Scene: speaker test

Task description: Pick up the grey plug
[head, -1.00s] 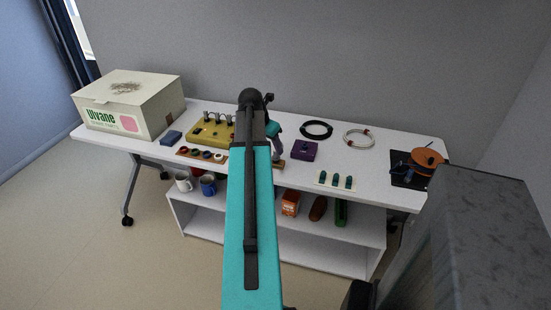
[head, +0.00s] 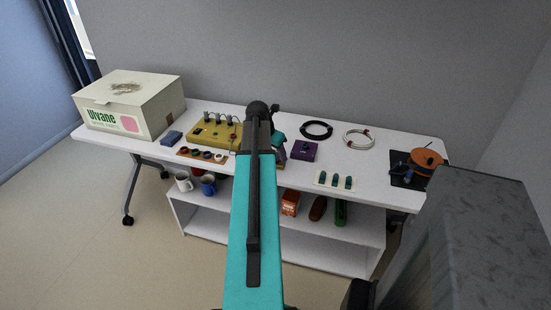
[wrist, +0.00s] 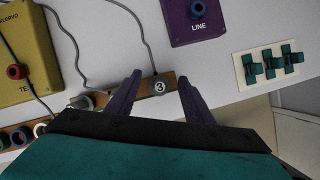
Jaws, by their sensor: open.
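In the wrist view, my gripper (wrist: 159,80) is open, its two dark fingers spread apart. A round dark grey plug end marked "3" (wrist: 160,88) shows between the fingers, on a wooden strip (wrist: 172,76). A grey cable runs up from it. Whether the fingers are level with it or above it I cannot tell. A lighter grey piece (wrist: 82,102) lies left of the left finger, partly hidden. In the head view, my arm hides the gripper's tips and most of the strip.
A yellow box (wrist: 25,45) with sockets and cables stands left, a purple "LINE" box (wrist: 197,20) ahead. A cream card (wrist: 268,64) with teal clips lies right. A wooden rack (head: 187,152) holds coloured rings. A carton (head: 130,105) stands at the table's left end.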

